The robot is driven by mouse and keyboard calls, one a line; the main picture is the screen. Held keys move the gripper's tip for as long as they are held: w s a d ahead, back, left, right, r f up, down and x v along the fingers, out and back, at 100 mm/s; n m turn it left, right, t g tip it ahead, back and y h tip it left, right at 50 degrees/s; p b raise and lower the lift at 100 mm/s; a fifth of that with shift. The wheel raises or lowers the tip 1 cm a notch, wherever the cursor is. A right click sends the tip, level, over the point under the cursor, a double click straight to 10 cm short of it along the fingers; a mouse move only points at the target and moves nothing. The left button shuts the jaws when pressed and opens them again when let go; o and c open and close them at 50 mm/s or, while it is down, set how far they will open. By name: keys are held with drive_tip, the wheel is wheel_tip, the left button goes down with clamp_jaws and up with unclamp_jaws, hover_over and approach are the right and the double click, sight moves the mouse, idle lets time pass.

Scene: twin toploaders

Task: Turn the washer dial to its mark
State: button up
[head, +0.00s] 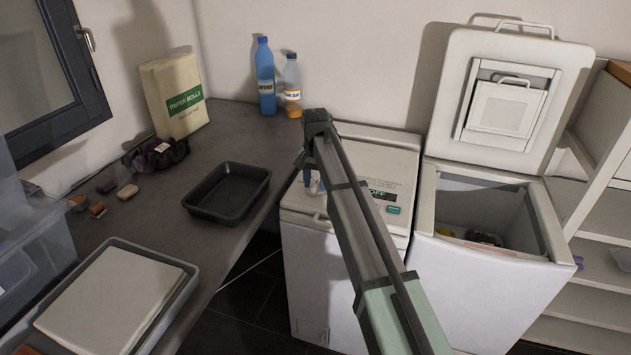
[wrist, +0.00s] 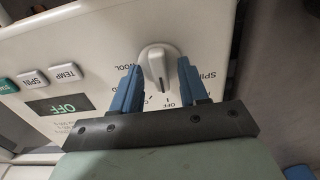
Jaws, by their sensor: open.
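The washer dial (wrist: 159,67) is a white round knob with a raised grip bar on the washer's panel (wrist: 105,50), in the wrist view. Lettering around it includes OFF and WOOL, upside down in this view. My gripper (wrist: 157,82) has blue fingers, open, one on each side of the dial; I cannot tell whether they touch it. In the head view my gripper (head: 313,182) is over the left part of the closed washer (head: 310,255), and my arm hides the dial. The display (wrist: 62,106) reads OFF.
Several buttons (wrist: 66,72), marked TEMP and SPIN among others, lie beside the dial. Right of the washer stands a second toploader (head: 490,285) with its lid (head: 505,100) raised. A counter with a black tray (head: 227,192) and two bottles (head: 265,78) is on the left.

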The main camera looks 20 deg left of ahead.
drive_tip(key=shift+c, duration=0.2)
clamp_jaws()
idle(0.3)
drive_tip(key=n, duration=0.4)
drive_tip(key=shift+n, duration=0.3)
drive_tip(key=n, duration=0.9)
drive_tip(key=shift+n, duration=2.2)
